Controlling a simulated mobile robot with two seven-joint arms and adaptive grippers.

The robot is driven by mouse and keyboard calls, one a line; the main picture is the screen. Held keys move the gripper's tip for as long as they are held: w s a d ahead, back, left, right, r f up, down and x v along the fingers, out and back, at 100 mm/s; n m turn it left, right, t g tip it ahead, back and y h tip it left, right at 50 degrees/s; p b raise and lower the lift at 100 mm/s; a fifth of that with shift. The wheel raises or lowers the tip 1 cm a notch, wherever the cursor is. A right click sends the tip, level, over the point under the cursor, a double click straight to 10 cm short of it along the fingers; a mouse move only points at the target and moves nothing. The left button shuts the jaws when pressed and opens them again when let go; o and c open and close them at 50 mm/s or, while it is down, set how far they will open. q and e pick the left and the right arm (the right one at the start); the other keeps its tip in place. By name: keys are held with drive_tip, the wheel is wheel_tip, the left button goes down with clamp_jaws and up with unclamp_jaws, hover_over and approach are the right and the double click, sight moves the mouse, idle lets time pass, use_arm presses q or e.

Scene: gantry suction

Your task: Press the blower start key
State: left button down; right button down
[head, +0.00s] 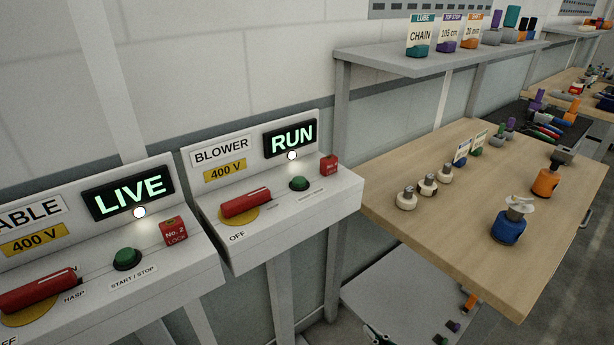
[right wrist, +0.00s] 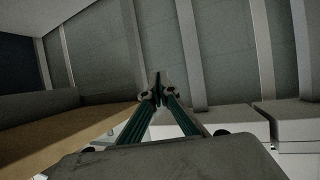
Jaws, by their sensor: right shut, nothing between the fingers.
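The blower panel (head: 275,210) is a white sloped box marked BLOWER 400 V, with a lit RUN display (head: 291,138). Its green round key (head: 299,183) sits on the top face, between a red handle (head: 246,202) on a yellow disc and a red lock tag (head: 328,165). My right gripper (right wrist: 157,88) shows in the right wrist view, its fingertips together and empty, with grey wall panels beyond. No gripper stands out in the head view. My left gripper is not seen.
A second panel (head: 190,262) showing LIVE, with its own green key (head: 127,259), stands left of the blower panel. A wooden bench (head: 455,205) with several small bottles and fittings is to the right, under a grey shelf (head: 430,60).

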drive_tip(key=w+a+r+y, duration=0.1)
drive_tip(key=w+a+r, duration=0.2)
drive_tip(key=r, duration=0.8)
drive_tip(key=w+a+r+n+y+p, duration=0.1)
drive_tip(key=w+a+r+y, duration=0.1)
drive_tip(key=w+r, duration=0.5)
drive_tip(key=w+a+r+n+y, duration=0.1)
drive_tip(key=w+r, duration=0.4)
drive_tip(key=r, duration=1.2)
drive_tip(key=a+y, duration=0.1)
drive_tip(key=a, duration=0.1)
drive_tip(key=shift+a+t, duration=0.3)
drive_tip(key=shift+w, duration=0.1)
hover_over(307, 190)
drive_tip(key=shift+s+d+f, duration=0.2)
drive_tip(key=shift+f, duration=0.25)
drive_tip(key=shift+s+d+f, duration=0.15)
drive_tip(key=shift+f, duration=0.25)
drive_tip(key=shift+w+a+f, duration=0.15)
drive_tip(key=shift+f, duration=0.45)
drive_tip(key=shift+w+a+f, duration=0.15)
drive_tip(key=shift+f, duration=1.35)
